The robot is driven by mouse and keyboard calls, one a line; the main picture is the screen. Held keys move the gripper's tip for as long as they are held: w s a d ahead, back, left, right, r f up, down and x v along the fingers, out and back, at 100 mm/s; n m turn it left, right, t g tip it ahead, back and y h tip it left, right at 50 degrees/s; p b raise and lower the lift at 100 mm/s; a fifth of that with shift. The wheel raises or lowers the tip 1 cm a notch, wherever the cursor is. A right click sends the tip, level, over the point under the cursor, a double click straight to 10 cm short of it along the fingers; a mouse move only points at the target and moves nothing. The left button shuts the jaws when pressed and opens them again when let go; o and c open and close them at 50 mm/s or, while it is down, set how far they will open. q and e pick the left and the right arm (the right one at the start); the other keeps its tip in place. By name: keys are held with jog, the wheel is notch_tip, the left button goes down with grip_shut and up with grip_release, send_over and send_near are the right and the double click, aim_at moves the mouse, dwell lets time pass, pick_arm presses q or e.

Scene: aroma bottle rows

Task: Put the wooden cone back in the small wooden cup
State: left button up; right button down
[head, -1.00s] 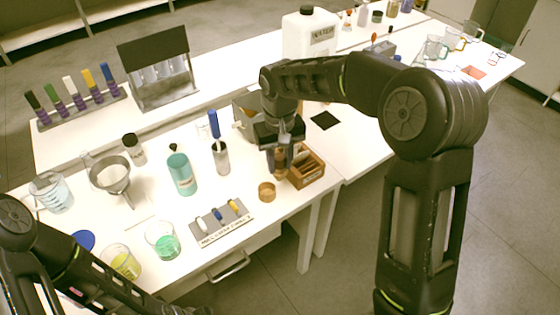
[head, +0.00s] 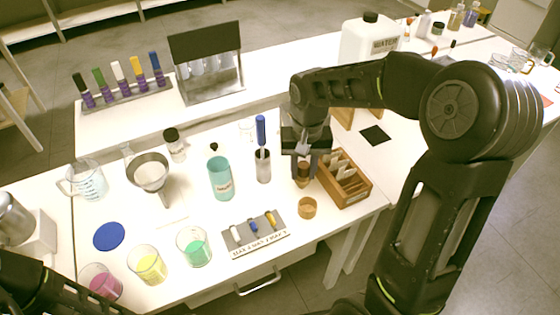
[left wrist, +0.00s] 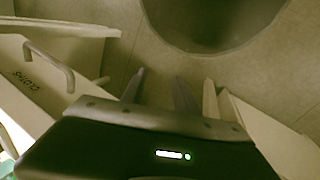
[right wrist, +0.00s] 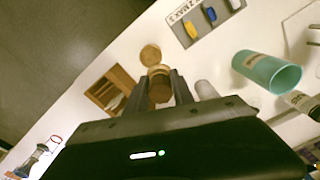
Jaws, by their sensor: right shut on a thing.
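My right gripper (head: 303,171) is shut on the brown wooden cone (head: 303,181), above the table between the tall metal cylinder and the wooden box. In the right wrist view, the cone (right wrist: 160,84) sits between the two fingers. The small round wooden cup (head: 307,208) stands on the table just in front of the cone, near the table's front edge. The cup (right wrist: 150,54) also shows just beyond the cone in the right wrist view. My left gripper (left wrist: 160,85) is open and empty over the floor beside drawers; it is outside the head view.
A wooden box with dividers (head: 357,192) stands close right of the cup. A small rack (head: 259,240) lies front left. Beakers crowd further left.

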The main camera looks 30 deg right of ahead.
jog(key=shift+s+d+f+m, duration=0.2)
jog(key=shift+s+d+m, duration=0.1)
jog(key=shift+s, duration=0.25)
jog(key=shift+s+d+f+m, duration=0.15)
jog(key=shift+s+d+m, duration=0.1)
jog(key=shift+s, duration=0.25)
jog(key=shift+f, duration=0.15)
jog(key=shift+f+b, duration=3.35)
jog(key=shift+f, duration=0.8)
jog(key=c, duration=1)
grip_release()
